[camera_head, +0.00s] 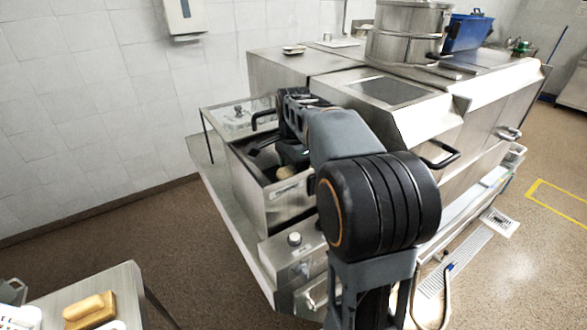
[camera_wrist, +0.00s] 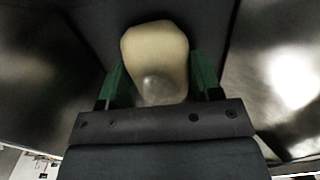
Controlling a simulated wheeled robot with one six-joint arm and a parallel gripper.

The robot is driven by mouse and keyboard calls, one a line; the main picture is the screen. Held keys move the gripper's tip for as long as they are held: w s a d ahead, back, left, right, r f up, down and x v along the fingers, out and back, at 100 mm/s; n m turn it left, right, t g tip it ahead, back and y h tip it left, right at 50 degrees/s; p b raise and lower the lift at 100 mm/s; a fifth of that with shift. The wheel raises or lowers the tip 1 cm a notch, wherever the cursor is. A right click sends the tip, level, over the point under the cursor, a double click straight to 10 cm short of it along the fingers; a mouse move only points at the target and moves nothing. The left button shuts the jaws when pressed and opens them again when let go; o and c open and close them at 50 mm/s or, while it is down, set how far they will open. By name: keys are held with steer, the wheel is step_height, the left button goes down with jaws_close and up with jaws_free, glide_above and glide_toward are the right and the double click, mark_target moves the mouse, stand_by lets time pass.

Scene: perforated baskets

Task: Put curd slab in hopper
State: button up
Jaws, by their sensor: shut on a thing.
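The curd slab (camera_wrist: 156,48) is a pale cream, rounded block in the wrist view. My gripper (camera_wrist: 158,72) is shut on it, with a green finger on each side. In the head view a small part of the slab (camera_head: 286,173) shows below my dark wrist. The hopper appears to be the open-topped steel box (camera_head: 287,208) on the left end of the machine. My gripper reaches down into its opening, and the slab is inside, below the rim. Dark walls surround it in the wrist view. My arm hides part of the opening, and I cannot tell whether the slab touches the bottom.
A clear lid (camera_head: 237,116) with a black handle is behind the box. A control box with a knob (camera_head: 294,239) stands in front. The steel machine (camera_head: 390,92) extends right. A small table (camera_head: 125,283) with a yellow-brown block (camera_head: 90,310) is at lower left.

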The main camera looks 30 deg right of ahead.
steer(key=shift+f, duration=0.15)
steer(key=o, duration=1)
step_height(320, 180, up, 12)
steer(key=p, duration=0.1)
steer(key=shift+s, duration=0.1)
stand_by(0.4)
